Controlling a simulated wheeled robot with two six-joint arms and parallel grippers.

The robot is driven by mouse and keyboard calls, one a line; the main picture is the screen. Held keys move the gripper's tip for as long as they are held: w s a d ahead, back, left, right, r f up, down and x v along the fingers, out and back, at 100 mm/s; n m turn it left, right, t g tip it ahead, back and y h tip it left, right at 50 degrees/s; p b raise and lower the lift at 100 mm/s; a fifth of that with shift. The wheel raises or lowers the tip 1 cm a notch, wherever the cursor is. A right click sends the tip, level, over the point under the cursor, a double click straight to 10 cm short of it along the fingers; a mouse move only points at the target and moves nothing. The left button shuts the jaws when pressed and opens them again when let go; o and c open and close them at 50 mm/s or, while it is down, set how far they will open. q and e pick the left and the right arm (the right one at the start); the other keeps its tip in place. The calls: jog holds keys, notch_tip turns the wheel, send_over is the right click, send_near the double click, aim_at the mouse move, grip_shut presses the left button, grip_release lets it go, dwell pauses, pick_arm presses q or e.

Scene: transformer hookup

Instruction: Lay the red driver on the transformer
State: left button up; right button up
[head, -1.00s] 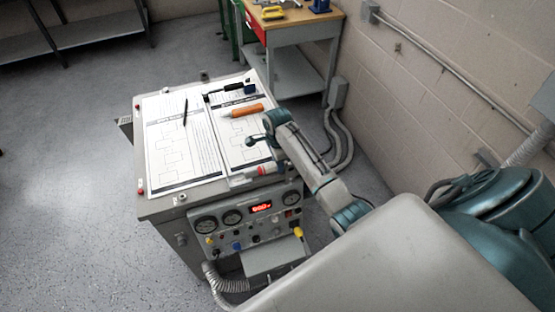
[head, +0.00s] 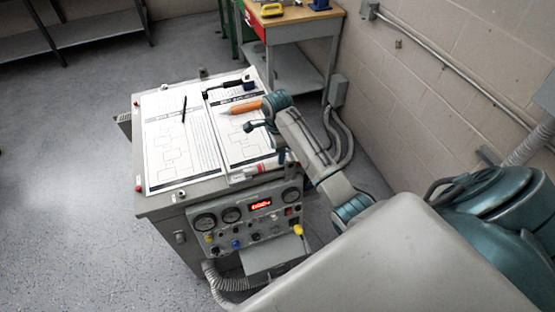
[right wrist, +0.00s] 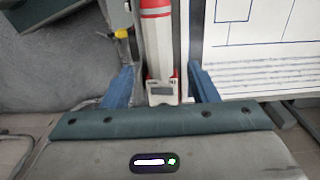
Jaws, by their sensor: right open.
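The red driver (head: 256,170), red and white, lies at the front right edge of the transformer's top, beside the papers. The transformer (head: 165,208) is the grey cabinet with gauges on its front. In the right wrist view, the driver (right wrist: 157,38) points away from me, its end with a small display nearest. My right gripper (right wrist: 160,72) is open, with one blue finger on each side of the driver and gaps showing. In the head view, the right gripper (head: 281,159) is small, at the driver's right end. My left gripper is not in view.
Printed sheets (head: 180,150) cover much of the top, with a black pen (head: 184,110) on them. An orange-handled tool (head: 243,106) and a black tool (head: 228,88) lie farther back. A workbench (head: 298,35) stands behind, near the block wall.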

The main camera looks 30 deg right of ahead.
notch_tip(320, 180, up, 4)
jog(key=shift+b, duration=0.6)
pick_arm(q)
jog(key=p, duration=0.2)
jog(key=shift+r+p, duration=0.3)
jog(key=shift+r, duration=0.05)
pick_arm(e)
notch_tip(320, 180, up, 4)
jog(key=shift+f, duration=0.25)
jog(key=shift+f, duration=0.1)
